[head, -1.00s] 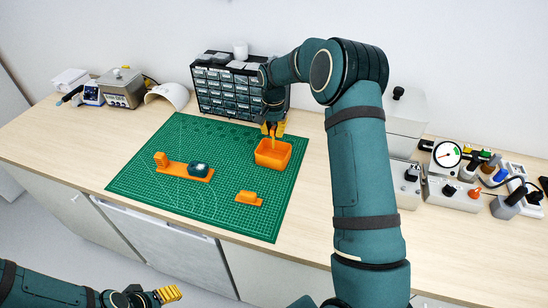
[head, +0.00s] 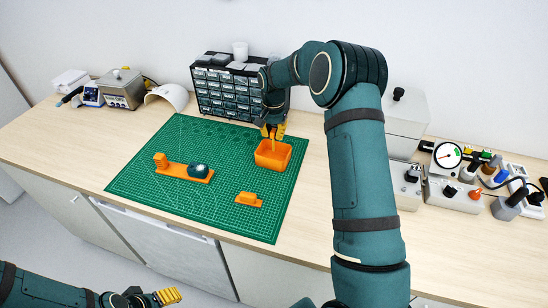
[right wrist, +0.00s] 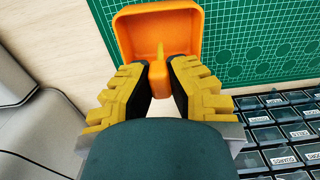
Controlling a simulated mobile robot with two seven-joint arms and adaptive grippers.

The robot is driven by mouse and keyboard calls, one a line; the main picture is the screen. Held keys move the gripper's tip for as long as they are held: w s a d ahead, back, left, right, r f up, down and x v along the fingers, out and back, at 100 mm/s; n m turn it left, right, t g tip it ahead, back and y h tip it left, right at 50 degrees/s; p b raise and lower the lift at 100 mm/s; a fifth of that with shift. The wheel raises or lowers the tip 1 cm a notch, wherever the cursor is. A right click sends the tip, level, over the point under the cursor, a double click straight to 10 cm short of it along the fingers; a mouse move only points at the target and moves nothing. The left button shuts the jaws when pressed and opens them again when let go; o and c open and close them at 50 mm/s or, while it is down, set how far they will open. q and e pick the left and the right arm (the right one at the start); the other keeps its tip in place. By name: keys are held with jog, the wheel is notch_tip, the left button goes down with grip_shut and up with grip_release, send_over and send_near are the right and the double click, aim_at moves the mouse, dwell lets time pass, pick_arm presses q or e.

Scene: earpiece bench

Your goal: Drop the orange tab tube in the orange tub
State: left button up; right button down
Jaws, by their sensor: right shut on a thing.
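The orange tub (head: 285,163) stands at the back right of the green mat, its open top facing up. It also shows in the right wrist view (right wrist: 128,40). My right gripper (head: 273,134) is above the tub's back side, pointing down. In the right wrist view its yellow fingers are shut on the thin orange tab tube (right wrist: 160,52), whose far end shows against the tub's inside. The tube also shows in the head view (head: 273,145); I cannot tell whether it touches the tub floor. My left gripper (head: 168,296) is low at the left, off the bench front, away from the tub.
A drawer cabinet (head: 225,95) stands behind. Instruments (head: 458,185) crowd the right.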

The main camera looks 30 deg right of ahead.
jog(key=shift+f+b, duration=1.3)
jog(key=shift+f, duration=0.95)
dwell(1.1)
jog(key=c, duration=1)
grip_release()
jog(key=shift+r, duration=0.1)
notch_tip(320, 180, up, 12)
jog(key=shift+f, duration=0.1)
